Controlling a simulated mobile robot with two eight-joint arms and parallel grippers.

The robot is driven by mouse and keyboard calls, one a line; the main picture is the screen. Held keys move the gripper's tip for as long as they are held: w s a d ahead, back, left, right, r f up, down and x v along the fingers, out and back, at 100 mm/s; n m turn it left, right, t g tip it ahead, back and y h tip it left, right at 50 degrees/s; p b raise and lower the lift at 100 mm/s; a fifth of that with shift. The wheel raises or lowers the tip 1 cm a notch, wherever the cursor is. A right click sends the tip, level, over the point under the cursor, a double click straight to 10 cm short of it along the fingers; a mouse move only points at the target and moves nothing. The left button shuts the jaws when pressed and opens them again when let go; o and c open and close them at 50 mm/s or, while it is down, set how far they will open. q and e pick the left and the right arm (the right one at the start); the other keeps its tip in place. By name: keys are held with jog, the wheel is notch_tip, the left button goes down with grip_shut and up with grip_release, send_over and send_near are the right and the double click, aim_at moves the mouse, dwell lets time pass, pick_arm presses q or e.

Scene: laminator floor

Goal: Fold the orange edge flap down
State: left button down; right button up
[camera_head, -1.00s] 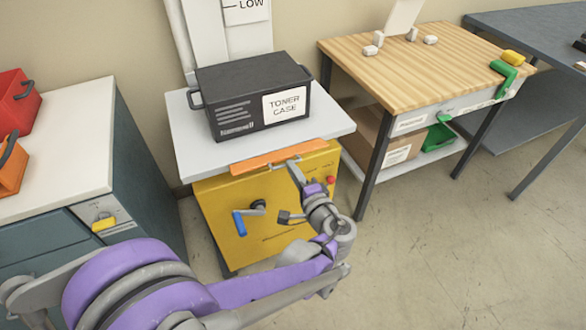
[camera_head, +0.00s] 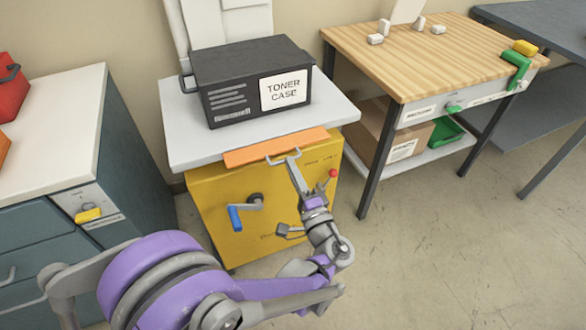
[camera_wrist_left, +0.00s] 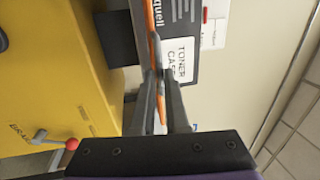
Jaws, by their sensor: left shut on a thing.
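The orange edge flap (camera_head: 262,149) runs along the front edge of the grey top (camera_head: 195,150) of the yellow machine (camera_head: 215,200). Its broad face shows in the head view; its exact tilt is hard to tell. My left gripper (camera_head: 285,158) is at the flap's front edge, a little right of its middle, and shut on it. In the left wrist view the flap (camera_wrist_left: 152,35) is a thin orange strip seen edge-on, passing between the fingertips (camera_wrist_left: 158,78) of my left gripper. My right gripper is not in view.
A black toner case (camera_head: 240,85) stands on the grey top behind the flap. A blue-handled crank (camera_head: 236,217) and a red knob (camera_head: 333,173) stick out of the yellow front. A wooden bench (camera_head: 430,65) stands right and a drawer cabinet (camera_head: 60,140) left. Floor at front right is clear.

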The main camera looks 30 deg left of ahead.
pick_arm(q)
jog(key=c, duration=0.9)
grip_release()
jog(key=shift+a, duration=0.1)
jog(key=v, duration=1.1)
jog(key=shift+w+f, duration=0.1)
jog(key=shift+a, duration=0.15)
